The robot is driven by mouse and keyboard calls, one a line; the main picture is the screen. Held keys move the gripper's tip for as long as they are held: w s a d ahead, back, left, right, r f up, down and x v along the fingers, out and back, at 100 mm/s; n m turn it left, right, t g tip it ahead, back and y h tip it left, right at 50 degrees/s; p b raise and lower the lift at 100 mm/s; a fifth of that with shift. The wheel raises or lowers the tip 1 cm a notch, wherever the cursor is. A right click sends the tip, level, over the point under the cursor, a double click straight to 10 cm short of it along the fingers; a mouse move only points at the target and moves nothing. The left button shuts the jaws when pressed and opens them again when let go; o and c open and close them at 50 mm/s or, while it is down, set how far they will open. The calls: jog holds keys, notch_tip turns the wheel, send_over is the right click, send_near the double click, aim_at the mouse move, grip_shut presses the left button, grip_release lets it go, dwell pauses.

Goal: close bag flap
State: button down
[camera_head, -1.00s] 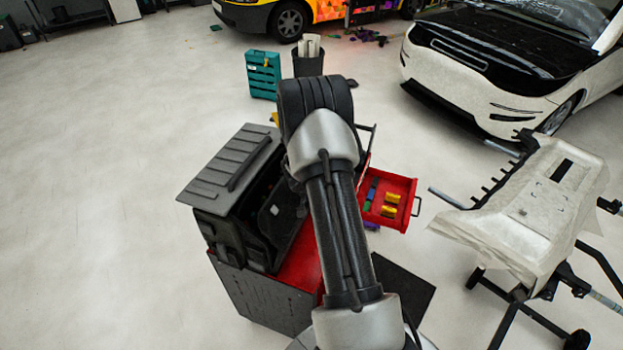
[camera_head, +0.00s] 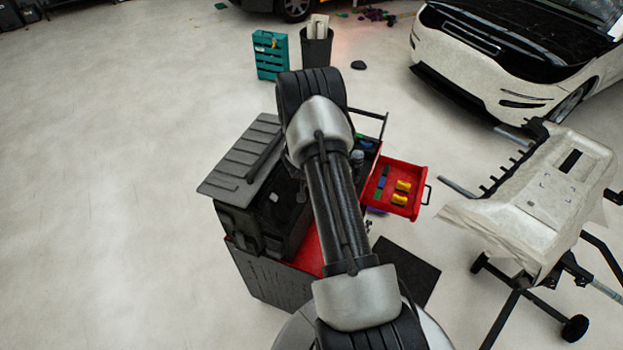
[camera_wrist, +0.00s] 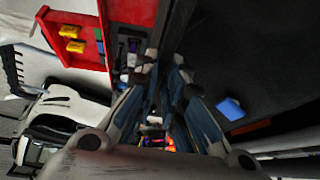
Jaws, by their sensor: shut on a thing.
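The black bag (camera_head: 240,228) stands on the red cart, with its grey ribbed flap (camera_head: 238,168) raised at the left and a dark handle along it. The bag's dark inside shows beside my arm. My gripper is hidden behind my arm in the head view. In the wrist view my gripper (camera_wrist: 160,72) has its two long fingers beside a large dark surface. It is shut on what seems to be the bag flap; the held part is hard to make out between the fingers. A small blue item (camera_wrist: 230,108) shows against the dark surface at the right.
The red drawer (camera_head: 409,178) is pulled out at the right, holding yellow and other coloured items. A workstand with a pale panel (camera_head: 540,195) and a white car (camera_head: 500,60) stand farther right. A teal drawer box (camera_head: 270,55) and black bin (camera_head: 316,45) stand behind. Left floor is clear.

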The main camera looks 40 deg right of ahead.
jog(key=shift+w+a, duration=0.3)
jog(key=c, duration=2)
grip_release()
jog(key=shift+c, duration=0.2)
jog(key=shift+o, duration=0.4)
jog(key=shift+w+a, duration=0.1)
jog(key=shift+w, duration=0.1)
jog(key=shift+s, duration=0.1)
jog(key=shift+r, duration=0.55)
jog(key=v, duration=1.1)
jog(key=shift+s, duration=0.2)
